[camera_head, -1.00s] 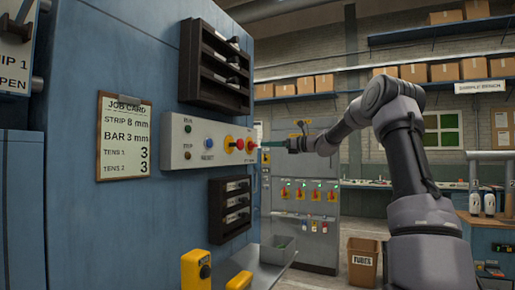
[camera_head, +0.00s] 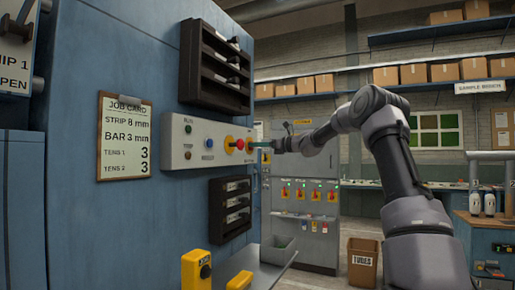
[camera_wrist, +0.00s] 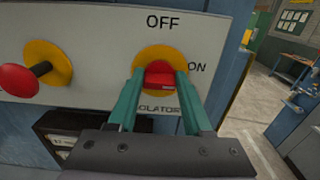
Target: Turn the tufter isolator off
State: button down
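The tufter isolator is a red rotary handle (camera_wrist: 160,80) on a yellow disc (camera_wrist: 158,57), with OFF printed above, ON at right and a partly covered ISOLATOR label below. Its red bar lies roughly level, towards ON. In the head view, the isolator (camera_head: 249,144) is at the right end of the pale control panel (camera_head: 179,155). My gripper (camera_wrist: 160,72) has its green fingers on the left and right of the handle. The fingers are apart and straddle it; I cannot tell whether they touch it. The gripper also shows in the head view (camera_head: 258,144).
A red mushroom button (camera_wrist: 16,79) on a yellow disc is left of the isolator. Dark racks sit above (camera_head: 215,70) and below (camera_head: 229,207) the panel. Yellow boxes (camera_head: 196,268) stand low in front. A cabinet with several similar switches (camera_head: 308,195) stands behind.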

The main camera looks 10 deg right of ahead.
jog(key=shift+n, duration=0.3)
jog(key=shift+d+f+n, duration=0.1)
jog(key=shift+n, duration=8.5)
jog(key=shift+c, duration=1.6)
grip_release()
jog(key=shift+f, duration=0.1)
jog(key=shift+s, duration=0.1)
